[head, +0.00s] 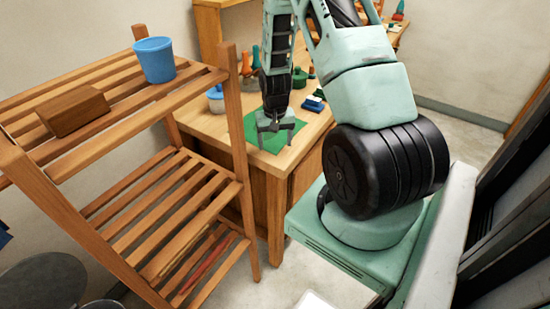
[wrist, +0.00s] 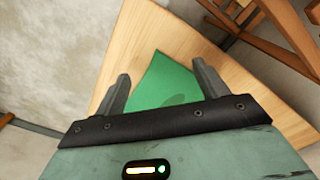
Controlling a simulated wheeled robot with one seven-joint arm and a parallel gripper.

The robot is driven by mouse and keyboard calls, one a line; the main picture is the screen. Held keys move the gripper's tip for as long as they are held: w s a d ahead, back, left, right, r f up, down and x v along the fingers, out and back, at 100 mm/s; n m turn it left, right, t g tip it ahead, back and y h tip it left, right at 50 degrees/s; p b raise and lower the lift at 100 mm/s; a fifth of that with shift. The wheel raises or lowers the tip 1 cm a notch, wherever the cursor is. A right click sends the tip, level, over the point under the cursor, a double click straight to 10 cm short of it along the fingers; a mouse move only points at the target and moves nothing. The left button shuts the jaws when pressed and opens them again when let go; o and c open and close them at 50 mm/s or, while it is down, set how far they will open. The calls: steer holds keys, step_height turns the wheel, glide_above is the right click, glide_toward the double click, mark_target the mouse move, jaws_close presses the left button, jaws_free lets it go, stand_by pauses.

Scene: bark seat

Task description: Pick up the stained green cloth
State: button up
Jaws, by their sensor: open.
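The green cloth (head: 262,140) lies flat near the corner of a wooden cabinet top (head: 205,124). My gripper (head: 275,129) points down over the cloth and hides part of it. In the wrist view the cloth (wrist: 165,80) shows between the two fingers of my gripper (wrist: 160,90), with a darker stain near its lower edge. The fingers are apart with nothing held between them. How high the fingertips are above the cloth I cannot tell.
A slatted wooden shelf (head: 150,202) stands to the left, with a blue cup (head: 154,60) and a wooden block (head: 73,111) on top. A white-and-blue pot (head: 216,100), an orange-topped item (head: 245,62) and blue pieces (head: 313,103) stand behind the cloth.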

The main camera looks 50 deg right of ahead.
steer(key=shift+f+b, duration=0.35)
steer(key=shift+f, duration=0.6)
steer(key=shift+c, duration=0.3)
jaws_close()
step_height(320, 180, up, 12)
steer(key=p, duration=0.9)
steer(key=shift+r, duration=0.1)
step_height(320, 180, up, 18)
steer(key=p, duration=1.3)
